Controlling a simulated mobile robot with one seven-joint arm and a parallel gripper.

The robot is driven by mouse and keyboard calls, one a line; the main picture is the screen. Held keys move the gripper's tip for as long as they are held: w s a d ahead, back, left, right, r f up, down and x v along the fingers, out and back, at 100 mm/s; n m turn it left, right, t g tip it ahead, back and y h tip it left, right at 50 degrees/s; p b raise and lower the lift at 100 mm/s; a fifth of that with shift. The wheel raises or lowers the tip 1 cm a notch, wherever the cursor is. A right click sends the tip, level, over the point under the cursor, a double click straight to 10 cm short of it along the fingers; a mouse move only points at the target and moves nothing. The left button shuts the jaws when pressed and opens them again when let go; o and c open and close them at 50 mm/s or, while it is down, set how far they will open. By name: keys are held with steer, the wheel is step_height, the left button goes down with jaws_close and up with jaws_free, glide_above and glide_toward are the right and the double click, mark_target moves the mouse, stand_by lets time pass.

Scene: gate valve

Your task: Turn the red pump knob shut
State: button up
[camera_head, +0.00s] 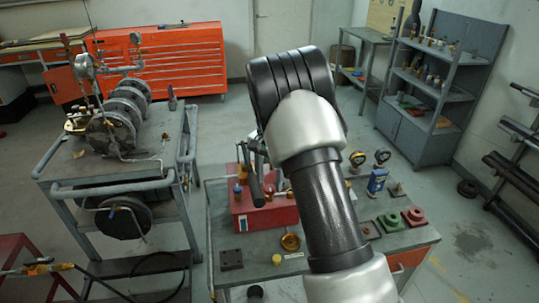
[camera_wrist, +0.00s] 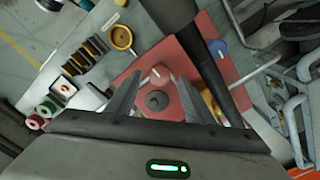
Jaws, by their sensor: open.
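The red pump (camera_head: 262,214) is a red box on the grey workbench (camera_head: 222,256), left of my arm in the head view. It also shows in the wrist view (camera_wrist: 130,68), below my gripper. A red knob with a pale mark (camera_wrist: 160,76) sits on the pump, in line with the gap between my fingertips. My gripper (camera_wrist: 158,80) is open, with one finger on each side of the knob in the picture. I cannot tell whether the fingers touch it or are still above it.
A dark pump lever (camera_wrist: 208,65) passes close to the right finger. A dark round cap (camera_wrist: 156,101) and a blue-and-white knob (camera_wrist: 217,48) are also on the pump. A pipe cart (camera_head: 120,170) is at left.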

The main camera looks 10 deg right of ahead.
mark_target(270, 187)
step_height(270, 187, up, 16)
steer(key=shift+f+p, duration=0.15)
steer(key=shift+p, duration=0.15)
steer(key=s+r+n+t+p, duration=0.2)
steer(key=s+r+n+t, duration=0.15)
steer(key=s+r, duration=1.05)
steer(key=s+f+n+t+p, duration=0.1)
steer(key=s+n, duration=0.4)
steer(key=s, duration=1.4)
steer(key=shift+s+f+n+t+p, duration=0.4)
steer(key=shift+f+t, duration=0.15)
steer(key=shift+f, duration=0.35)
